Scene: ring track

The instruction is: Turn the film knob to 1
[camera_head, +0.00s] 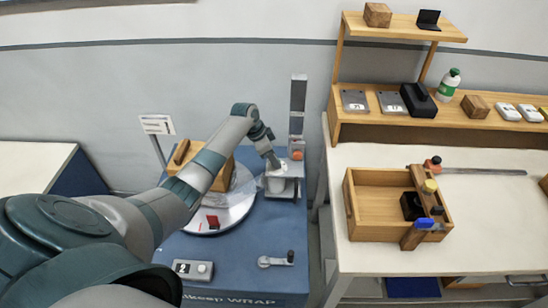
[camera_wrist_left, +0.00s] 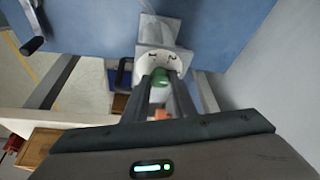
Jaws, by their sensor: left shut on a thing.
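The film knob is a small green knob (camera_wrist_left: 160,78) on a white dial (camera_wrist_left: 163,60) with dark marks, in the left wrist view. The marks are too small to read, so I cannot tell the setting. My left gripper (camera_wrist_left: 161,88) is shut on the knob, one dark finger on each side. In the head view my left gripper (camera_head: 275,165) reaches down to the light grey film carriage (camera_head: 284,184) beside the upright mast (camera_head: 297,105); the knob is hidden there. My right gripper is out of view.
A wooden box (camera_head: 222,178) stands on the round turntable (camera_head: 240,205) left of the carriage, partly behind my arm. A crank lever (camera_head: 276,260) and a grey switch box (camera_head: 193,270) are at the front. A table with a wooden tray (camera_head: 380,232) stands to the right.

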